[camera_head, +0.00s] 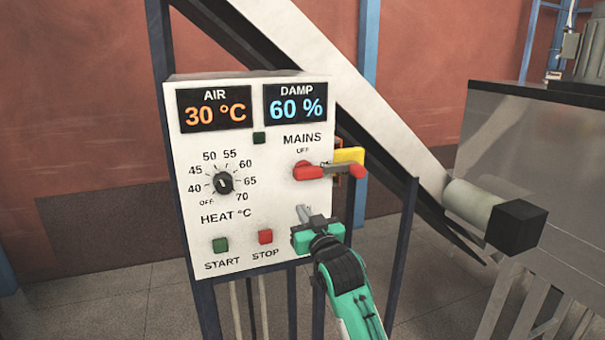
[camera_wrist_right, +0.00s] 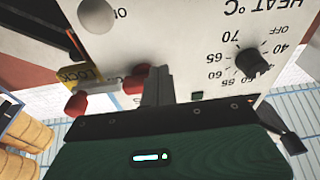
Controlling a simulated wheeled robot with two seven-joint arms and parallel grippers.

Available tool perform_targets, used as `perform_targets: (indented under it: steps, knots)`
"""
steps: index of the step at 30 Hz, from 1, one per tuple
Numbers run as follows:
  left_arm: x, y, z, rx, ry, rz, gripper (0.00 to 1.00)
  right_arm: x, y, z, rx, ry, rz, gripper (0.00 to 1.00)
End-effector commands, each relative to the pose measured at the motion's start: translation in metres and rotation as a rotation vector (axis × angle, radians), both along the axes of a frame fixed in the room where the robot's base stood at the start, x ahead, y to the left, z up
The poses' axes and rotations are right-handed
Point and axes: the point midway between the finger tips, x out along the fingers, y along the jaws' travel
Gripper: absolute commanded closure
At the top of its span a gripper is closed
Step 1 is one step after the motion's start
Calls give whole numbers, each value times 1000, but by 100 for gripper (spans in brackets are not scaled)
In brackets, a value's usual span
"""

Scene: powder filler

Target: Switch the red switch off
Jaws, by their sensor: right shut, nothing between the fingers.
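The red switch (camera_head: 308,172) is under the MAINS label on the white control panel (camera_head: 250,235). Its handle lies horizontally and points right, towards the partly covered ON mark, with a red end (camera_head: 357,171). OFF is printed above its hub. A yellow LOCK plate (camera_head: 349,156) is behind the handle. In the right wrist view the red hub (camera_wrist_right: 138,78) and red end (camera_wrist_right: 76,102) show beside the fingers. My right gripper (camera_head: 303,213) is shut and empty, just below the switch; whether it touches it I cannot tell. My left gripper is not in view.
A black HEAT knob (camera_head: 224,183) is on the panel's left, with the green START button (camera_head: 220,244) and red STOP button (camera_head: 265,236) below. A sloping metal chute (camera_head: 345,85) passes behind the panel. A grey machine (camera_head: 535,165) stands at right.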

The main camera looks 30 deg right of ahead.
Motion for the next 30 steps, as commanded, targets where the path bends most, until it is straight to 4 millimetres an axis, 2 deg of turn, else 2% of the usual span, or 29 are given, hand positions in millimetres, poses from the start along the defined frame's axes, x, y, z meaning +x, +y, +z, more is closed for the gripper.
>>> perform_targets:
  steps: [1, 3, 6, 9, 22, 26, 30]
  knots:
    - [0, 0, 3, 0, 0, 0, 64, -10, -1, 28, -5, -43, -6, 100]
    - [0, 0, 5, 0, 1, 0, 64, -24, -2, 55, -9, -91, -13, 100]
    - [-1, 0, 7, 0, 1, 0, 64, -38, -3, 82, -14, -138, -19, 100]
    - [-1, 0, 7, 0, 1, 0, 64, -46, -3, 95, -17, -163, -23, 100]
    - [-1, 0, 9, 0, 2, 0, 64, -46, -3, 99, -18, -169, -24, 100]
    - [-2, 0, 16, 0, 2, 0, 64, -35, -6, 105, -18, -168, -23, 100]
    - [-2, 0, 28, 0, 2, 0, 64, -12, -12, 115, -17, -169, -24, 100]
